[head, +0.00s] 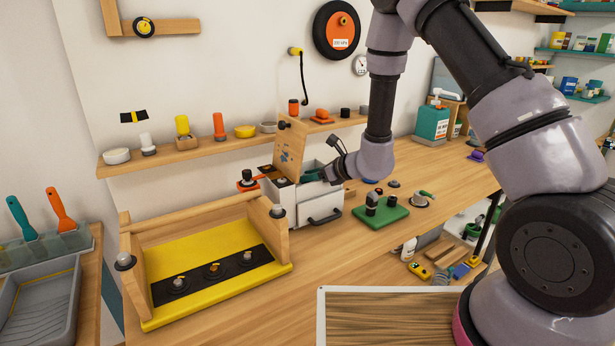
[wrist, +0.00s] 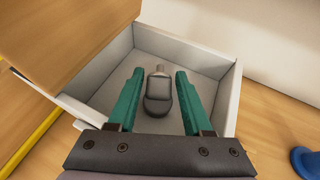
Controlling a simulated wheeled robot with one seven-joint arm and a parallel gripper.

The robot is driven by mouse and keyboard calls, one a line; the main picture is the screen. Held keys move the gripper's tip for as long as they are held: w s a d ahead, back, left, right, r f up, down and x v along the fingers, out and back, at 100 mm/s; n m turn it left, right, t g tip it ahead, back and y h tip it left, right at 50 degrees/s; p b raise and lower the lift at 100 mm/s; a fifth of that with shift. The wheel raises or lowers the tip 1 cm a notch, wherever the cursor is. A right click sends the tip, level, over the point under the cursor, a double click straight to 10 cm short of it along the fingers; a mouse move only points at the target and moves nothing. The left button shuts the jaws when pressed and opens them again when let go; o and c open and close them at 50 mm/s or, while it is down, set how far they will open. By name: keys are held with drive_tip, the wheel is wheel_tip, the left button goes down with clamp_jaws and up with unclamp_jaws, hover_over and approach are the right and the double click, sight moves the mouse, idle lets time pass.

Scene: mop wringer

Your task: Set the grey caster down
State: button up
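The grey caster (wrist: 158,92), with a dark wheel and a pale stem, lies inside the white box (wrist: 228,100) on its pale floor. My gripper (wrist: 160,72) has its two green fingers spread, one on each side of the caster, with visible gaps between each finger and the caster. In the head view my gripper (head: 312,175) reaches into the white box (head: 322,200) from the right. The caster is hidden there by the box wall and gripper.
A wooden lid (head: 291,147) stands up at the box's back left. A green block (head: 381,217) with dark parts sits to its right. A yellow tray with wooden sides (head: 165,260) is at the left. Bare bench lies in front of the box.

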drive_tip(key=shift+r, duration=0.15)
drive_tip(key=v, duration=1.2)
drive_tip(key=s+d+r+n+g, duration=0.1)
drive_tip(key=s+r+n+g, duration=0.2)
drive_tip(key=s+r+n, duration=0.45)
drive_tip(key=s+d+r+n+g, duration=0.15)
drive_tip(key=s+r+n, duration=0.25)
drive_tip(key=r, duration=0.6)
drive_tip(key=s+d+r+n+t+h, duration=0.2)
drive_tip(key=s+d+r+n+h, duration=0.2)
drive_tip(key=d, duration=0.4)
drive_tip(key=s+d+r+n+t+h, duration=0.2)
drive_tip(key=s+d+r+n+h, duration=0.2)
drive_tip(key=d, duration=0.4)
drive_tip(key=shift+s+d+r+n+h, duration=0.25)
drive_tip(key=shift+s+r+n+h, duration=0.1)
drive_tip(key=shift+r+n, duration=0.3)
drive_tip(key=shift+r+t, duration=0.1)
drive_tip(key=shift+t, duration=0.15)
drive_tip(key=shift+c, duration=0.4)
